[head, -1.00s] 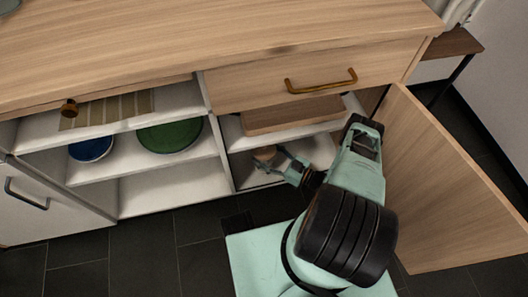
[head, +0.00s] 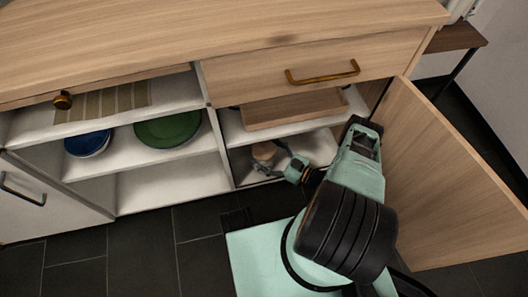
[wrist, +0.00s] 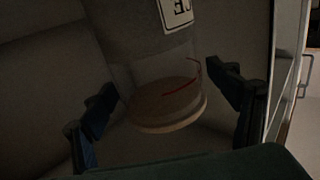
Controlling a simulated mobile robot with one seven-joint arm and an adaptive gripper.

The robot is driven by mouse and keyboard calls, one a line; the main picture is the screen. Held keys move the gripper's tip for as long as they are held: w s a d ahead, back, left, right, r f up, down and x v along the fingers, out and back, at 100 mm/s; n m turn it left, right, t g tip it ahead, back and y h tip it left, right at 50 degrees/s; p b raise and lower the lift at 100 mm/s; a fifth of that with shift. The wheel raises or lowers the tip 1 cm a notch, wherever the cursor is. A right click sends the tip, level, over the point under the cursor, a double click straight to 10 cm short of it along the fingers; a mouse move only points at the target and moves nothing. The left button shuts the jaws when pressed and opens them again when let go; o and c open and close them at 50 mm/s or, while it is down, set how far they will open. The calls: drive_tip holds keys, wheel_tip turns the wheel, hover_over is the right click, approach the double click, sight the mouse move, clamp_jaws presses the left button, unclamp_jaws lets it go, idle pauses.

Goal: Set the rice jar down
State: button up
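The rice jar (head: 263,154) is inside the open right-hand compartment of the cabinet, low down, below the wooden board. It has a clear body, dark contents and a round wooden lid. In the wrist view the jar (wrist: 165,75) appears upside down, with part of a white label showing. My gripper (head: 274,160) is right beside the jar. In the wrist view my gripper's fingers (wrist: 168,85) are spread on either side of the jar, with a visible gap at the right finger. The jar's base is hard to make out.
A wooden board (head: 293,108) lies on the shelf above the jar. The opened door (head: 450,185) stands to the right of my arm. A drawer (head: 315,70) is above. Blue plates (head: 88,143) and a green plate (head: 168,129) sit in the left compartment.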

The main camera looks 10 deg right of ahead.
drive_tip(key=shift+s+f, duration=0.1)
drive_tip(key=v, duration=1.2)
